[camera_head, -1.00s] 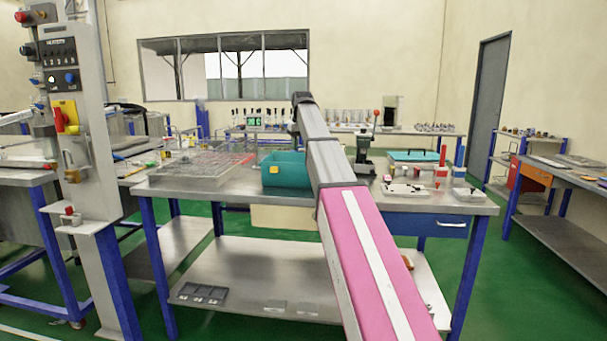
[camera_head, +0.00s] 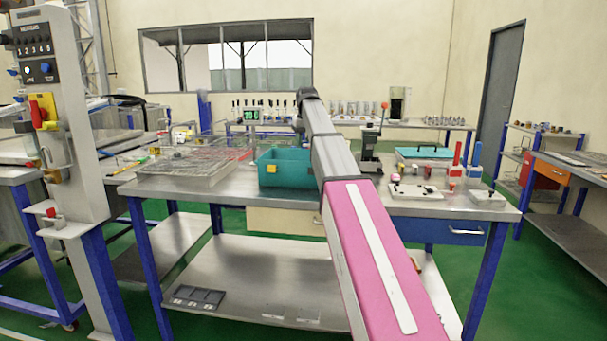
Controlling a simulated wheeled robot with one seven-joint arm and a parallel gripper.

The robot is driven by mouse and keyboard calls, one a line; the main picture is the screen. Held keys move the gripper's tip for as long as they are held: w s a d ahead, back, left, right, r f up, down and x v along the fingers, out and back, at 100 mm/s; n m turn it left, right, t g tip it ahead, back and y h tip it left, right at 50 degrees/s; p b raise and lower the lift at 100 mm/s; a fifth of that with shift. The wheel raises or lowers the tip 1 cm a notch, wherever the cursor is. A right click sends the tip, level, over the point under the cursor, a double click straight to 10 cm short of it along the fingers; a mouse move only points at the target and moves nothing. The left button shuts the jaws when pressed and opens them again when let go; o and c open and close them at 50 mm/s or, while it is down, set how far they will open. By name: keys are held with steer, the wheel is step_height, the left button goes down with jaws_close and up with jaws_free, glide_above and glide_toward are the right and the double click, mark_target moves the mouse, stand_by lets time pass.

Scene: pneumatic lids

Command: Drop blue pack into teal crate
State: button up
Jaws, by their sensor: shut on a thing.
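The teal crate (camera_head: 294,179) stands on the steel workbench (camera_head: 240,190), left of my arm, with a yellow tag on its front wall. Its open top faces up, and its right end is partly covered by my arm. I cannot make out a blue pack anywhere. My pink and grey arm reaches up from the bottom right and bends behind the crate's right side. My gripper and anything in it are hidden behind the arm.
A clear shallow tray (camera_head: 185,172) lies left of the crate. A grey control post (camera_head: 68,150) rises at left.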

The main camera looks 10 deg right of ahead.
steer(key=shift+f, duration=1.6)
steer(key=o, duration=1)
steer(key=r, duration=0.3)
steer(key=s+r, duration=0.1)
steer(key=r, duration=0.6)
steer(key=shift+s+d+r, duration=0.15)
steer(key=shift+s, duration=0.1)
steer(key=shift+r, duration=0.2)
